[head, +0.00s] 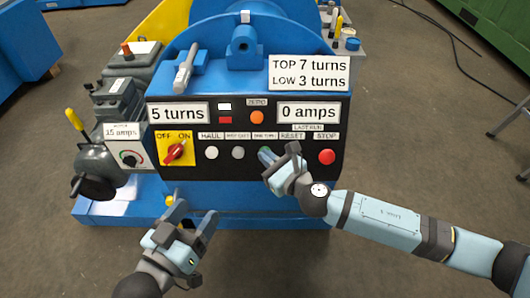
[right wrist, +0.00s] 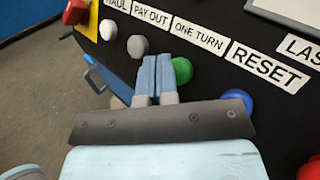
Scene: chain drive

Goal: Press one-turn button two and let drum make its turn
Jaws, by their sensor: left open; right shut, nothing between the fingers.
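The green one-turn button (right wrist: 182,70) is on the black panel (head: 190,183), below the ONE TURN label (right wrist: 198,34). My right gripper (right wrist: 153,65) is shut and empty, its tips at the panel, left of and close beside the green button in the right wrist view. I cannot tell whether they touch it. In the head view the right gripper (head: 270,160) partly covers this area. The blue drum housing (head: 290,42) rises behind the panel. The turns display (head: 179,113) reads 5 turns. My left gripper (head: 191,218) is open and empty in front of the machine.
The white haul button (head: 211,153) and grey pay-out button (head: 238,153) lie left. The blue reset button (right wrist: 238,98) and red stop button (head: 327,157) lie right. The amps display (head: 308,113) reads 0. A sign (head: 309,73) reads top 7, low 3 turns.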

